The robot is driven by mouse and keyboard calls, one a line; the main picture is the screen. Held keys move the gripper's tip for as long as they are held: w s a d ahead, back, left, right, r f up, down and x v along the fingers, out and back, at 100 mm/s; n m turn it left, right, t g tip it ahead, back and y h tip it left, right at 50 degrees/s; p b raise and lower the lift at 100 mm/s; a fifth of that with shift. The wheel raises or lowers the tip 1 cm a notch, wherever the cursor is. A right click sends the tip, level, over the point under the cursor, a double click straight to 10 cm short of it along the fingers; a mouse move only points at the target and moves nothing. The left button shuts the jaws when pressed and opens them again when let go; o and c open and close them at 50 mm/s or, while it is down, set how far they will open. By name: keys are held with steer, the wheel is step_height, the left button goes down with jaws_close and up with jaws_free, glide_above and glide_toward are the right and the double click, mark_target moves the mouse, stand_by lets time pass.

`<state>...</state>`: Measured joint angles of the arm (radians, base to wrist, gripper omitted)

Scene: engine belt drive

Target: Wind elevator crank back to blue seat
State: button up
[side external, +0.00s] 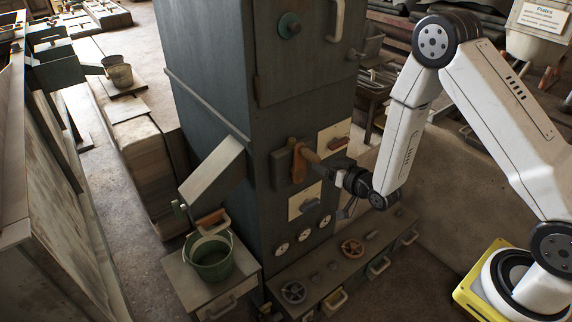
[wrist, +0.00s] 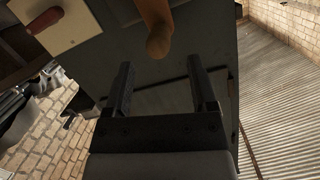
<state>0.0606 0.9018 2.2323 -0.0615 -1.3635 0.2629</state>
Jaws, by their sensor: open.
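The crank (side external: 299,164) is an orange-brown arm with a wooden handle, on the dark front panel of the tall cabinet. Its wooden handle (wrist: 157,38) hangs at the top middle of the wrist view, rounded end towards me. My gripper (wrist: 164,75) is open, its two black fingers apart with nothing between them. The handle's end lies just beyond and between the fingertips in that picture; I see no contact. In the side view my gripper (side external: 338,180) is to the right of the crank, close to the panel. I cannot make out a blue seat in either view.
A cream plate with a red handle (side external: 338,143) is right of the crank; another cream plate (side external: 304,200) is below it. Round gauges (side external: 303,234) and a low bench with handwheels (side external: 352,249) lie lower. A green bucket (side external: 210,258) stands under a chute (side external: 212,172) at left.

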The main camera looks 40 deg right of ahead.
mark_target(310, 155)
steer(key=shift+s+d+f+m+t, duration=0.15)
steer(key=shift+f+t, duration=0.1)
steer(key=shift+t, duration=0.3)
steer(key=shift+s+a+f+m+t, duration=0.15)
steer(key=shift+f+t, duration=0.1)
steer(key=shift+t, duration=0.3)
steer(key=shift+d, duration=0.1)
steer(key=shift+w, duration=3.9)
jaws_close()
